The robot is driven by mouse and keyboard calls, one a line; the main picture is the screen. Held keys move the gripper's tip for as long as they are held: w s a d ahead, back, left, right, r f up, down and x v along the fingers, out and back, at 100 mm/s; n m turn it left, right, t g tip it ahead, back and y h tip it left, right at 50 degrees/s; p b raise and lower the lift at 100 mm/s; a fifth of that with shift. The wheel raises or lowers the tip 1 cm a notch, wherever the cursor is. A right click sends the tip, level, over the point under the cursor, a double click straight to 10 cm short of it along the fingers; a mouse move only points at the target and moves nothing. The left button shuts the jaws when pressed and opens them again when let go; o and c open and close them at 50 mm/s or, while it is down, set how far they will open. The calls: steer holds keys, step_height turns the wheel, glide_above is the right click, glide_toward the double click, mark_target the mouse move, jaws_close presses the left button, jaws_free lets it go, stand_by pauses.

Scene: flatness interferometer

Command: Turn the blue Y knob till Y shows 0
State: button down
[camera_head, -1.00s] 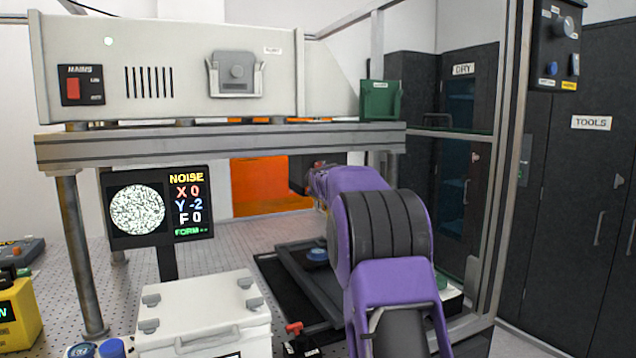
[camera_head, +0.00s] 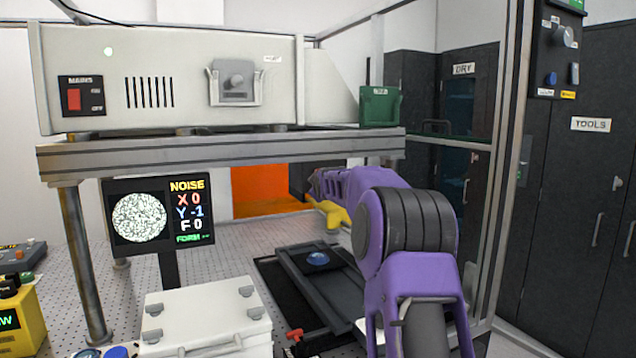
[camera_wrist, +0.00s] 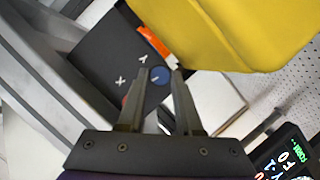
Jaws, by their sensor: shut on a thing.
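The blue Y knob (camera_wrist: 160,76) shows in the wrist view on a dark panel (camera_wrist: 103,52) marked X and Y. My gripper (camera_wrist: 158,78) has its two fingers on either side of the knob and is shut on it. A light line marks the knob's face. Part of a red knob (camera_wrist: 124,101) shows beside the left finger, mostly hidden. In the head view the screen (camera_head: 189,210) reads X 0, Y -1, F 0, with NOISE above and a speckled round picture. There the arm hides the knob and my fingertips.
A large yellow thing (camera_wrist: 225,30) lies close to the fingers in the wrist view. In the head view, a grey shelf (camera_head: 220,153) spans above the arm. A white case (camera_head: 205,310) and a dark tray with a blue disc (camera_head: 317,259) stand below.

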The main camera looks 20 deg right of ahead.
steer(key=shift+m+y, duration=0.3)
steer(key=shift+m, duration=0.1)
steer(key=c, duration=0.8)
jaws_free()
steer(key=shift+c, duration=0.2)
steer(key=b+v, duration=0.3)
steer(key=v, duration=1.4)
steer(key=shift+s+r, duration=0.15)
stand_by(0.5)
